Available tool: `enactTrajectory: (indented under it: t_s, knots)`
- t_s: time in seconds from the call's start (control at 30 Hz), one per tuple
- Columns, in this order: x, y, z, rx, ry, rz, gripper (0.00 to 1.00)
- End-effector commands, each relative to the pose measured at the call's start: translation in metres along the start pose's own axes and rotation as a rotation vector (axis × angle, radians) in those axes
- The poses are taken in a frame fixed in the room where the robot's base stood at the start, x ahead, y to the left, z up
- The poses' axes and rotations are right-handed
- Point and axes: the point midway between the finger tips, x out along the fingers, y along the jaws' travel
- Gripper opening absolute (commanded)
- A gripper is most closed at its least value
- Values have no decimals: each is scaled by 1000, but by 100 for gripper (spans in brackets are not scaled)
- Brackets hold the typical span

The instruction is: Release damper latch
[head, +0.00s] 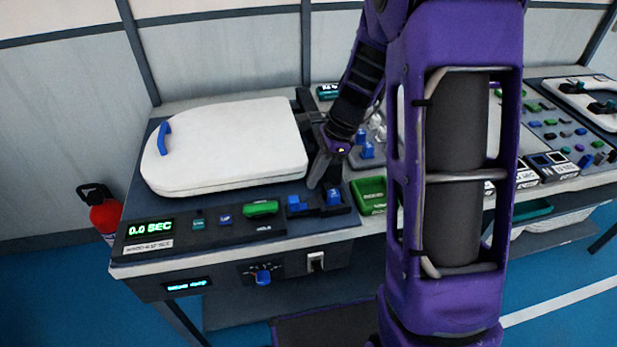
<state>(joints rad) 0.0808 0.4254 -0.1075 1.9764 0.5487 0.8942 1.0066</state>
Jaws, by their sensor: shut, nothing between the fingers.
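My gripper (317,183) points down beside the right edge of the white toilet lid (222,143), with its fingers shut and empty. The lid lies flat on the test bench and has a blue handle (164,137) at its left end. Two blue parts, a left one (297,203) and a right one (333,197), sit on a dark mount just in front of my fingertips. I cannot tell which part is the damper latch. Whether the fingertips touch the right blue part is unclear.
The control strip holds a green display (150,227) reading 0.0 SEC and a green block (261,208). A blue knob (263,277) is on the front panel. A green tray (370,194) stands right of the mount. A red extinguisher (104,214) stands left. My arm hides the bench's middle.

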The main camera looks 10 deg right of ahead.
Motion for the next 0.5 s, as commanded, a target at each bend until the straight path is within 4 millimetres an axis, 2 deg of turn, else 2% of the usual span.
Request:
enactTrajectory:
  t_s: [0.03, 0.2, 0.33, 0.5]
  knots:
    - [-16, 0, 3, 0, 1, -1, 0]
    - [-40, 0, 2, -1, 2, -1, 0]
    - [-47, 1, 2, -2, 1, 0, 0]
    - [-48, 1, 1, -3, 1, 0, 0]
